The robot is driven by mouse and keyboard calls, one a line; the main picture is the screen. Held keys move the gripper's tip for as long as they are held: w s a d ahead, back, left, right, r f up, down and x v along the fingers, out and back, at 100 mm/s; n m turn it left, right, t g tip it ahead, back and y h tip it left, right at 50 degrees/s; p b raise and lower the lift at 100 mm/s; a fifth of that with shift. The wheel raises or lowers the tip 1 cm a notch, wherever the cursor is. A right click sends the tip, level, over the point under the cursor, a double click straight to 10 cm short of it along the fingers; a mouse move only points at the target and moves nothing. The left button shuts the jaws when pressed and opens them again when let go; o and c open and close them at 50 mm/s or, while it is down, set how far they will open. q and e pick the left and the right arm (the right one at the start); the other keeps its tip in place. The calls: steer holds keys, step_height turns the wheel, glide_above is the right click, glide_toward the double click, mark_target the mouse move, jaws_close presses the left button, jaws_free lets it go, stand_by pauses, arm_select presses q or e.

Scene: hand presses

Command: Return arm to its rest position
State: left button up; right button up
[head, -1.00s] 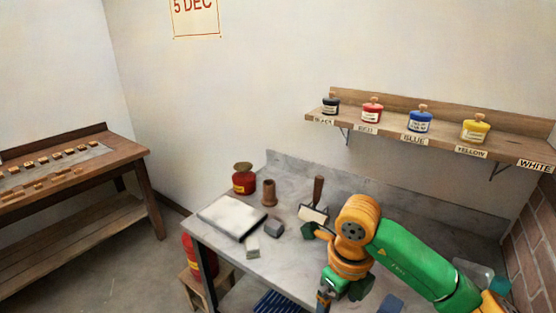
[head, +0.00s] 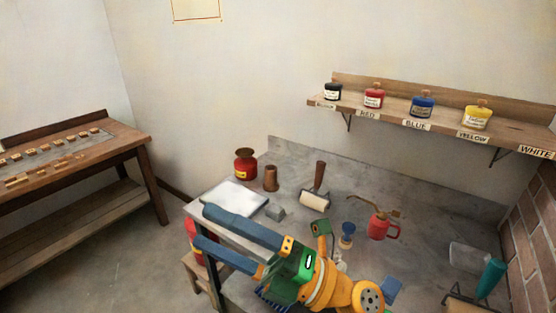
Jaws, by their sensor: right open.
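My right gripper (head: 206,226) shows low in the middle of the head view. Its two long blue fingers are spread apart and point left, with nothing between them. They pass in front of the left front part of the grey stone-topped bench (head: 420,205). My orange and green right wrist is behind them at the bottom edge and covers part of the bench. The rest of the right arm is out of view. My left gripper is not in view.
On the bench are a white slab (head: 235,197), a red pot (head: 245,164), a brown cup (head: 271,178), a roller (head: 315,197), a red oil can (head: 380,226) and a teal bottle (head: 490,278). A shelf (head: 444,116) holds ink jars above. A wooden table (head: 130,142) stands left.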

steer(key=w+d+f+m+t+h, duration=0.2)
steer(key=w+d+m+t+h, duration=0.45)
steer(key=m, duration=0.55)
steer(key=w+d+f+m+t+h, duration=0.3)
steer(key=d+m+t+h, duration=0.55)
steer(key=m+t, duration=0.2)
steer(key=s+d+f+m+g+h, duration=0.1)
steer(key=d+f+m+g+h, duration=0.25)
steer(key=f, duration=0.35)
steer(key=s+d+f+m+g+h, duration=0.1)
steer(key=d+f+m+g+h, duration=0.3)
steer(key=f, duration=0.3)
steer(key=s+d+f+m+g, duration=0.2)
steer(key=s+f+m+g, duration=0.2)
steer(key=s+f+g, duration=1.1)
steer(key=s+f+t, duration=0.1)
steer(key=s+f, duration=0.3)
steer(key=f, duration=0.6)
steer(key=s+f+t, duration=0.2)
steer(key=s+f, duration=0.2)
steer(key=f, duration=0.6)
steer(key=s+d+f+g, duration=0.1)
steer(key=s+d+f, duration=0.1)
steer(key=s+f, duration=0.6)
steer(key=s, duration=0.3)
steer(key=shift+f+n, duration=0.15)
steer(key=shift+n, duration=0.15)
steer(key=shift+d, duration=0.1)
